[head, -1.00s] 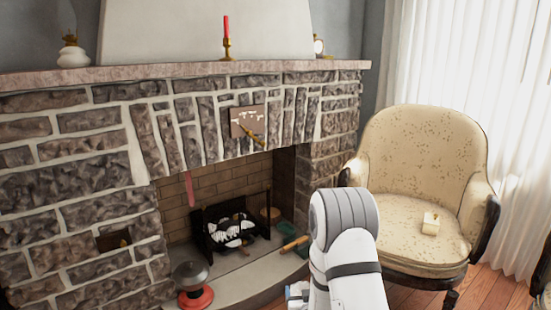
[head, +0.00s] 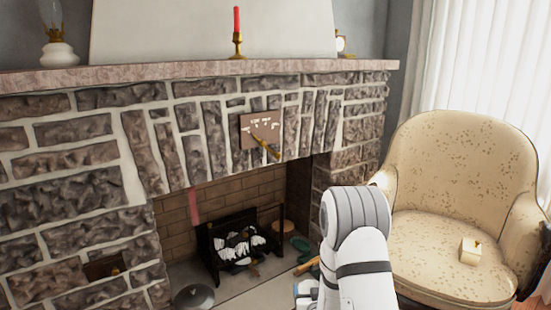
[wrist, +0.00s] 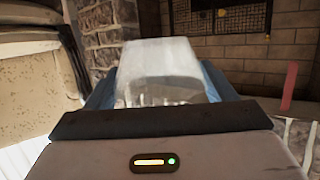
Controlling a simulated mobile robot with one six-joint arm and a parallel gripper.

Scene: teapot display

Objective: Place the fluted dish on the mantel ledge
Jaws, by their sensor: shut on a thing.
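A pale, partly see-through dish (wrist: 165,70) with a ridged lower edge fills the middle of the wrist view; I take it for the fluted dish. My gripper (wrist: 168,92) has its blue fingers on both sides of it and is shut on it. In the head view, only a bit of my gripper (head: 304,290) shows low beside my white arm, and the dish is not clearly visible there. The mantel ledge (head: 170,71) is a long pinkish stone shelf above the fireplace, higher than my gripper.
On the ledge stand an oil lamp (head: 57,54) at left, a red candle in a brass holder (head: 238,43) and a small clock (head: 341,44) at right. Bare ledge lies between them. A cream armchair (head: 450,190) with a small box (head: 470,251) stands at right.

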